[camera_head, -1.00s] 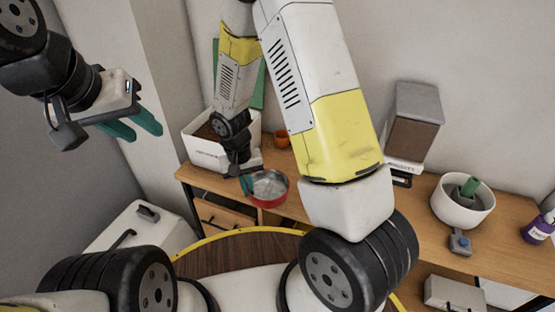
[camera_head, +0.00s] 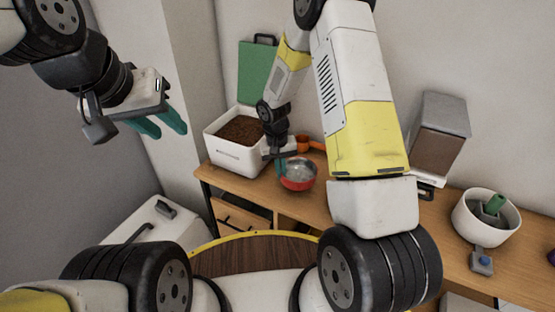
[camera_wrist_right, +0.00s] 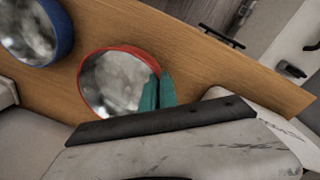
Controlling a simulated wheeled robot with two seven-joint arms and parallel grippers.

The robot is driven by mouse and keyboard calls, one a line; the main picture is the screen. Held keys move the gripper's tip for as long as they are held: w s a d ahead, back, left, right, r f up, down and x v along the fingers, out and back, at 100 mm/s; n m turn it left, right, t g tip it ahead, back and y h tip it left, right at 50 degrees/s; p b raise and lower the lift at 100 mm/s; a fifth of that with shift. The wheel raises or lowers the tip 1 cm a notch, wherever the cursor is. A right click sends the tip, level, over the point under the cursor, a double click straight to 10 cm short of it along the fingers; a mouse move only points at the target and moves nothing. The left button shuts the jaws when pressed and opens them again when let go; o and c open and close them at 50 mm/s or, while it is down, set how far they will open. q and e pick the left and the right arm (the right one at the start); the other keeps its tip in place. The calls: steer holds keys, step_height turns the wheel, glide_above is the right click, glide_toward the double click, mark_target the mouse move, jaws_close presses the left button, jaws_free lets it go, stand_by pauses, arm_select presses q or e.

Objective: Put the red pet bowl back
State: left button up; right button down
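The red pet bowl (camera_head: 298,180), with a pale grey inside, is over the wooden counter beside the white bin; it also shows in the right wrist view (camera_wrist_right: 108,88). My right gripper (camera_head: 281,166) is at its rim. In the right wrist view the teal fingers (camera_wrist_right: 158,91) are close together, one over the bowl's inside and one outside the rim. Whether the bowl touches the counter is hard to tell. My left gripper (camera_head: 162,125) is raised at the upper left, empty, its fingers apart.
A blue bowl (camera_wrist_right: 35,32) stands near the red one. On the counter (camera_head: 260,192) are a white bin of brown pellets (camera_head: 240,145), an orange scoop (camera_head: 303,144), a dispenser (camera_head: 440,135) and a white pot (camera_head: 484,220). A white lidded box (camera_head: 155,235) stands lower left.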

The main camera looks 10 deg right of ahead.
steer(key=shift+w+d, duration=0.3)
steer(key=shift+w, duration=0.05)
steer(key=shift+w+d+f, duration=0.1)
steer(key=shift+w+f, duration=0.05)
steer(key=shift+f, duration=1.65)
steer(key=shift+f, duration=0.1)
steer(key=c, duration=1.6)
jaws_free()
steer(key=shift+c, duration=0.2)
